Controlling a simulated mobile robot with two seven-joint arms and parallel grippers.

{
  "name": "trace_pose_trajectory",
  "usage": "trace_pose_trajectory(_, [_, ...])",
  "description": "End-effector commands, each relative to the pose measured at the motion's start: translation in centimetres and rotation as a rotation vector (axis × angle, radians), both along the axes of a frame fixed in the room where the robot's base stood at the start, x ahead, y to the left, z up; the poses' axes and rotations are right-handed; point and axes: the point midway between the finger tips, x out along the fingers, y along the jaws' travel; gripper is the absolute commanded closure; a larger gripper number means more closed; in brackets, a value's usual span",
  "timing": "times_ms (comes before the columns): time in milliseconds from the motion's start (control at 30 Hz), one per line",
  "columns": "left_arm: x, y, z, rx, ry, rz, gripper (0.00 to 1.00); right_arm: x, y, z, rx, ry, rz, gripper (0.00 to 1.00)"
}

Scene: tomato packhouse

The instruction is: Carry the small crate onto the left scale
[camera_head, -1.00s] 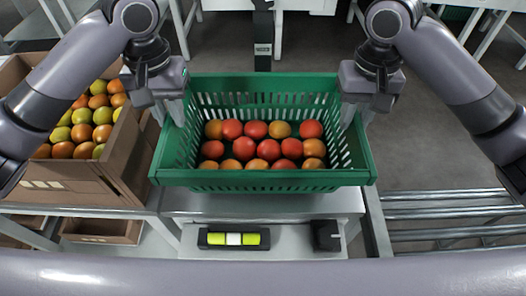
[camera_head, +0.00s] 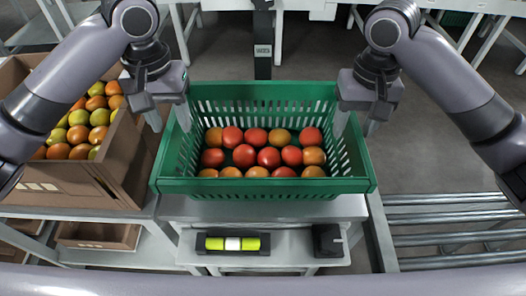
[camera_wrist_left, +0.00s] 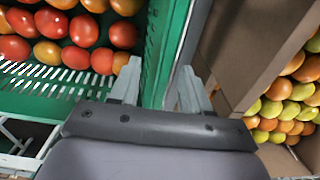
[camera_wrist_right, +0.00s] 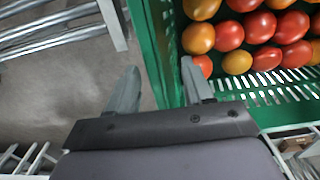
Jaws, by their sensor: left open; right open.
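The green slotted crate (camera_head: 262,186), holding several red and orange tomatoes, stands level in the middle of the head view. My left gripper (camera_head: 168,119) is open at its left wall, with one finger on each side of the rim; the wall also shows between the fingers in the left wrist view (camera_wrist_left: 160,50). My right gripper (camera_head: 356,124) is open at the right wall in the same way, as the right wrist view shows (camera_wrist_right: 155,50). A dark post with a small display (camera_head: 263,50) rises behind the crate. The crate hides what lies under it, so I cannot tell which scale this is.
A cardboard box (camera_head: 125,180) of green and orange tomatoes stands close on the left. A roller conveyor (camera_head: 450,230) is at the right. A lower shelf (camera_head: 290,245) holds a dark tray with yellow items (camera_head: 232,243) and a black device (camera_head: 328,240). White tables stand behind.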

Motion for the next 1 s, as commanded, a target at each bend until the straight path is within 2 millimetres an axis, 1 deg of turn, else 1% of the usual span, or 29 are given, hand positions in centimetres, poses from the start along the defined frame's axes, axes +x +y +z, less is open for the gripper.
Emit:
trace_pose_trajectory(600, [0.1,0.1,8.9,0.000,-0.005,0.002,0.53,0.0,-0.1,0.0,-0.001,0.000,-0.001,0.49])
trace_pose_trajectory(800, [0.0,0.0,10.7,0.000,-0.003,0.001,0.53,0.0,-0.1,0.0,-0.001,0.000,-0.001,0.49])
trace_pose_trajectory(1000, [0.0,0.0,11.3,-0.002,-0.001,0.000,0.53,0.1,-0.1,0.3,-0.001,-0.002,-0.001,0.49])
